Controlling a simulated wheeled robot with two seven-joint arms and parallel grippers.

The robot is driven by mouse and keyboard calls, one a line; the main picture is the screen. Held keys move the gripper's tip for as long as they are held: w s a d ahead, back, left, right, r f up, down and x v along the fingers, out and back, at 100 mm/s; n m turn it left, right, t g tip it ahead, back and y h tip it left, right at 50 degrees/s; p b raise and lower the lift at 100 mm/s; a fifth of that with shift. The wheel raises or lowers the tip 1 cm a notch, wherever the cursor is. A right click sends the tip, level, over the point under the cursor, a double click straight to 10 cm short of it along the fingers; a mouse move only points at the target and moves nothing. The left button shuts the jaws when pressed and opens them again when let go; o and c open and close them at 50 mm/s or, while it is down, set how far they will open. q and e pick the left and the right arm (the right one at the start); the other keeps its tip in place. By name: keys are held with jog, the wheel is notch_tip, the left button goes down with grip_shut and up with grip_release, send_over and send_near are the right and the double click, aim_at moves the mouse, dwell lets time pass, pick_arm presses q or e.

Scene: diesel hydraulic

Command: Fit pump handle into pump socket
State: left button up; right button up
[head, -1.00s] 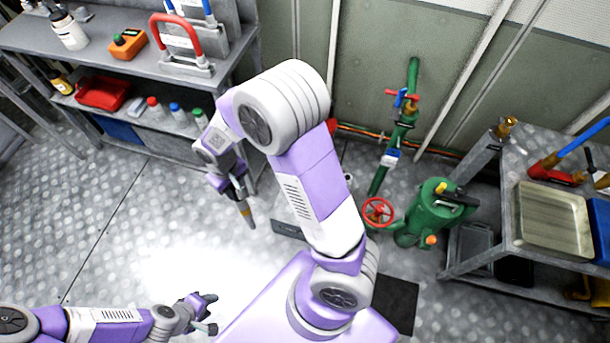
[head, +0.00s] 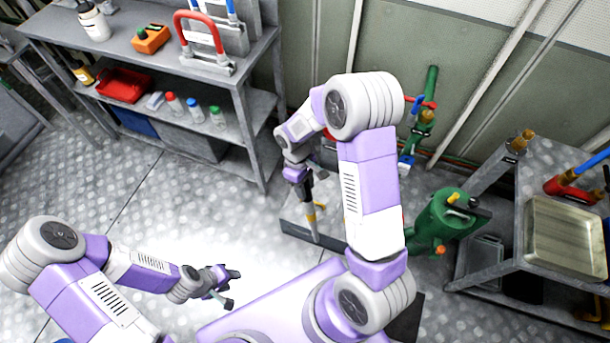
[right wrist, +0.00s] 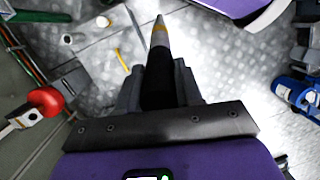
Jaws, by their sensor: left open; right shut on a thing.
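My right gripper (head: 298,176) is shut on the pump handle (head: 311,215), a dark rod with a yellow band and a tapered grey tip. The handle slants down, tip lowest, in front of a low grey pump stand (head: 292,232) on the floor. In the right wrist view the handle (right wrist: 158,85) points away between the fingers (right wrist: 157,75), its tip free. A grey plate with small fittings (right wrist: 85,35) and a yellow curved piece (right wrist: 123,62) lies beyond. I cannot tell which fitting is the pump socket.
A shelf unit (head: 240,75) with bottles and a red tray (head: 124,86) stands at the back left. A green tank (head: 440,225) and a metal table (head: 520,200) are at the right. The floor at the left is clear.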

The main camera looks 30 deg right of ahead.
jog(key=w+d+f+n+t+h, duration=0.3)
jog(key=n+h, duration=0.7)
jog(key=n, duration=0.7)
jog(key=d+f, duration=0.2)
jog(key=d, duration=0.1)
jog(key=shift+w+d+f+h, duration=0.15)
jog(key=shift+w+d+h, duration=0.2)
jog(key=shift+w+h, duration=0.05)
jog(key=w+f+n+t, duration=0.1)
jog(key=n+t, duration=0.1)
jog(key=w+a+f+n+t, duration=0.1)
jog(key=n+t, duration=0.1)
jog(key=t, duration=0.1)
jog(key=w+f+n+t, duration=0.1)
jog(key=n+t, duration=0.1)
jog(key=shift+w+a+f+n+t, duration=0.1)
jog(key=shift+w+a+n+t, duration=0.1)
jog(key=shift+a+n+t, duration=0.15)
jog(key=shift+w+a+f+n+t, duration=0.35)
jog(key=shift+a+f+n+t, duration=0.1)
jog(key=shift+n+t, duration=0.15)
